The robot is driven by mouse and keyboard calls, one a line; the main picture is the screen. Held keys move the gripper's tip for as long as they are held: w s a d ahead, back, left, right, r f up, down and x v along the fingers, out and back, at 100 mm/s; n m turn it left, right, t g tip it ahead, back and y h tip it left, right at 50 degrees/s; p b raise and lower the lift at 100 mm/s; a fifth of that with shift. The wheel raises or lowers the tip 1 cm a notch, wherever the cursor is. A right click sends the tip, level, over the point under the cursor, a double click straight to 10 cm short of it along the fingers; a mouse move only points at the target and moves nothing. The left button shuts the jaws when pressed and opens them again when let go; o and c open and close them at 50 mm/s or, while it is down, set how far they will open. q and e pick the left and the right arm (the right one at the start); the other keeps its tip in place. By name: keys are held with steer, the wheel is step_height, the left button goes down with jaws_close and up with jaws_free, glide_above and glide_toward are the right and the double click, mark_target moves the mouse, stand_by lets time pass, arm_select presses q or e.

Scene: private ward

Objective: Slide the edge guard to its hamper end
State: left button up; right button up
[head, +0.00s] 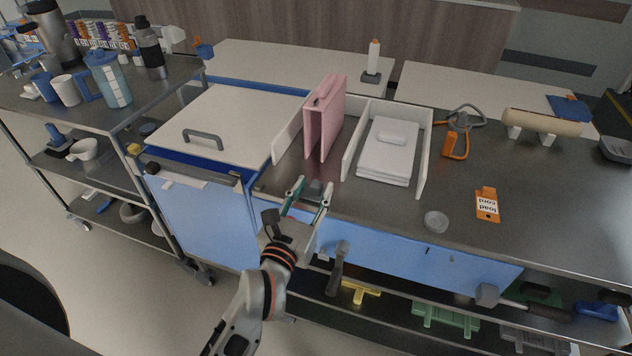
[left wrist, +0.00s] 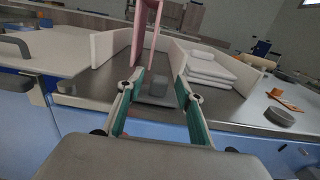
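A small grey block on a low plate (head: 316,187) stands on the steel counter near its front edge, below the pink folder. It may be the edge guard, but I cannot tell for certain. In the left wrist view the block (left wrist: 157,87) lies ahead, between the fingertips. My left gripper (head: 306,196) is open, with green-padded fingers reaching over the counter edge; contact with the block cannot be made out. It also shows in the left wrist view (left wrist: 160,85). The blue hamper (head: 205,210), with a pale handled lid (head: 238,118), stands left of the counter. My right gripper is not in view.
A pink folder (head: 331,112) stands upright between white dividers. White folded linen (head: 387,158) lies to its right. An orange tag (head: 487,205) and a round grey dish (head: 436,222) lie further right. A shelved cart (head: 110,118) stands far left.

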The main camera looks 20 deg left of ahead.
arm_select(q)
steer(key=shift+w, duration=1.15)
